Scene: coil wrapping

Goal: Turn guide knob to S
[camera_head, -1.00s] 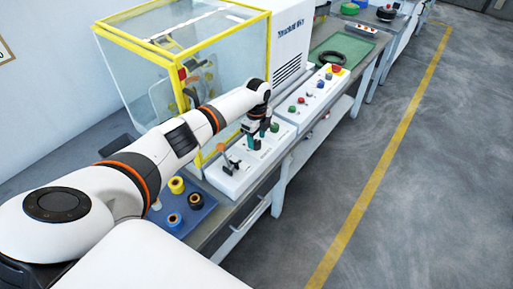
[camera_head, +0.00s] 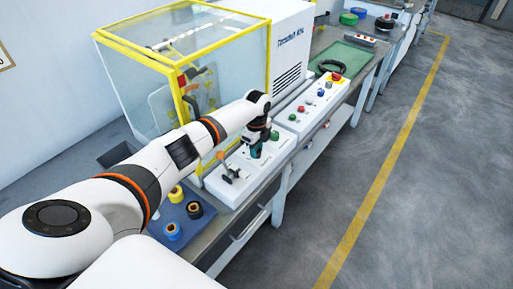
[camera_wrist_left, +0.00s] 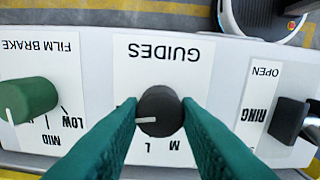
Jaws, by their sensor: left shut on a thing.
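The guide knob (camera_wrist_left: 158,112) is a dark round knob under the upside-down label GUIDES in the left wrist view. Its white pointer line points to the left of that picture. The letters M and L show below it; no S can be seen, and the fingers cover part of the plate. My left gripper (camera_head: 257,151) is low over the white control panel (camera_head: 226,192) in the head view. In the left wrist view its two green fingers (camera_wrist_left: 159,121) are on either side of the knob, shut on it. My right gripper is not in view.
A green FILM BRAKE knob (camera_wrist_left: 28,99) is left of the guide knob and a dark RING knob (camera_wrist_left: 290,120) is right. A yellow-framed clear enclosure (camera_head: 184,128) stands behind the panel. A blue mat (camera_head: 184,238) with several rolls lies nearer me.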

